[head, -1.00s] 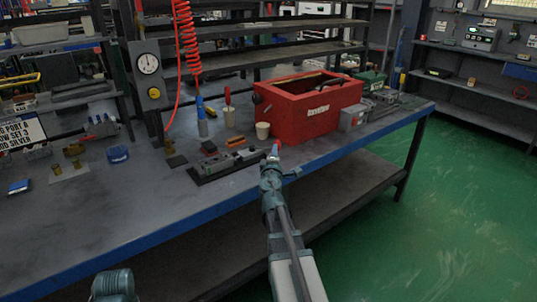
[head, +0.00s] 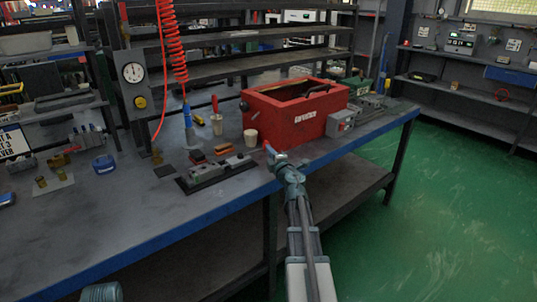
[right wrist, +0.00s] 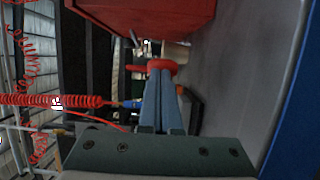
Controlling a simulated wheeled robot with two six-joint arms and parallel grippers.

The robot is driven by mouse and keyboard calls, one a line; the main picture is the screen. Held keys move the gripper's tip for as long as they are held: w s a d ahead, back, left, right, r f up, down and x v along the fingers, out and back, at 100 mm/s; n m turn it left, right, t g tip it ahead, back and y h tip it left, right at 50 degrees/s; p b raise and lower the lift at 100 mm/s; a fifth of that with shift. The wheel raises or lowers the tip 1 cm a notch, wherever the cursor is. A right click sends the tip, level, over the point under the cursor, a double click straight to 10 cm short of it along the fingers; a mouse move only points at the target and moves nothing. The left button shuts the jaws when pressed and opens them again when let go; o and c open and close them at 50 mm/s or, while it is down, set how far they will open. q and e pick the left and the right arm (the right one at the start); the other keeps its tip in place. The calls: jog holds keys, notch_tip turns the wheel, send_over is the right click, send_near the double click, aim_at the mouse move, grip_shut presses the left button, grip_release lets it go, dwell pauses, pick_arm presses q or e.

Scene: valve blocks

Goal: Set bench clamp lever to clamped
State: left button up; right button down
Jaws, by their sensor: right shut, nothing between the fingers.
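My right gripper (head: 272,152) is shut and empty above the bench's front edge. It is to the right of a dark fixture with grey blocks (head: 206,173), which may be the bench clamp; it appears apart from it. The clamp lever's position is not clear.
A red box (head: 295,125) stands behind and right of the gripper, with a pale cup (head: 250,138) before it. A red-handled tool (head: 214,104) and a blue-ended coiled hose (head: 187,117) stand farther back. The left front of the blue-edged bench (head: 130,225) is clear.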

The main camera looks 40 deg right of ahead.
jog(key=shift+w+d, duration=0.5)
jog(key=shift+d, duration=0.1)
jog(key=shift+w+d, duration=0.1)
dwell(0.3)
